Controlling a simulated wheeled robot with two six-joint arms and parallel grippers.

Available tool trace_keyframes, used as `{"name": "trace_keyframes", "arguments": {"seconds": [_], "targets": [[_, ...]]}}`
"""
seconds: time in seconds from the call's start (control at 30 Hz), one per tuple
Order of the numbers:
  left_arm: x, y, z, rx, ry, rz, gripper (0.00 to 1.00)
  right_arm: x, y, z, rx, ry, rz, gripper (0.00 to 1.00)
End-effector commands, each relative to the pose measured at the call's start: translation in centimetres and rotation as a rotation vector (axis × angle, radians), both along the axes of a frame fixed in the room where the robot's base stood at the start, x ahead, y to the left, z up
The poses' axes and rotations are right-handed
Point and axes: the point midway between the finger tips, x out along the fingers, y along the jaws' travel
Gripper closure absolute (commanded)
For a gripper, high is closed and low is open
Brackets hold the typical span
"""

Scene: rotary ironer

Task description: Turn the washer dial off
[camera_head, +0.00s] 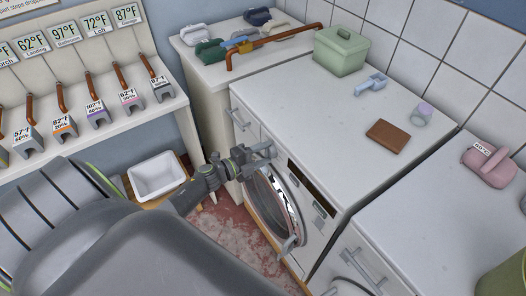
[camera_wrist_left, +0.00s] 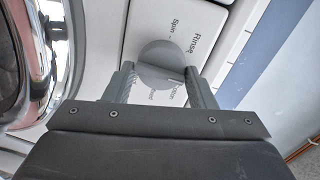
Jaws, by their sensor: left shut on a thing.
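The white washer (camera_head: 319,232) stands in the middle of the head view, its round chrome-rimmed door (camera_head: 279,204) facing the lower left. My left gripper (camera_head: 267,151) is at the upper left of its front panel. In the left wrist view the grey round dial (camera_wrist_left: 162,54) sits between the two fingers of my left gripper (camera_wrist_left: 160,72), which is shut on it. "Rinse" and "Spin" are printed beside the dial; other labels are partly hidden by the gripper. A small dark mark shows near the dial's lower edge. In the head view the dial is hidden. My right gripper is not in view.
On the white top lie a green box (camera_head: 341,50), a blue scoop (camera_head: 371,84), a brown wallet (camera_head: 388,136) and a small cup (camera_head: 422,114). A white basin (camera_head: 157,175) stands left. A rack with temperature tags (camera_head: 95,110) is at the far left.

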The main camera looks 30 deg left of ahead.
Motion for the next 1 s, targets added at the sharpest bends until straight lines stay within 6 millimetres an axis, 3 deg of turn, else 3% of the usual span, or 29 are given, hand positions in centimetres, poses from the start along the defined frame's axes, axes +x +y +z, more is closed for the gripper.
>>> {"name": "trace_keyframes", "arguments": {"seconds": [0.47,0.5,0.6,1.0], "targets": [[0.26,0.02,0.39,-0.012,-0.002,0.0,0.72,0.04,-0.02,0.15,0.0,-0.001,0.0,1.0],[0.26,0.02,0.4,-0.012,-0.003,0.0,0.46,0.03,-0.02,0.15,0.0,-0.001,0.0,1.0],[0.23,0.01,0.36,-0.012,-0.002,0.0,0.32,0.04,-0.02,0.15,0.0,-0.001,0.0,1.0],[0.07,0.01,0.11,-0.012,0.002,0.0,0.3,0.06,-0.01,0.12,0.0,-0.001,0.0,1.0]]}}
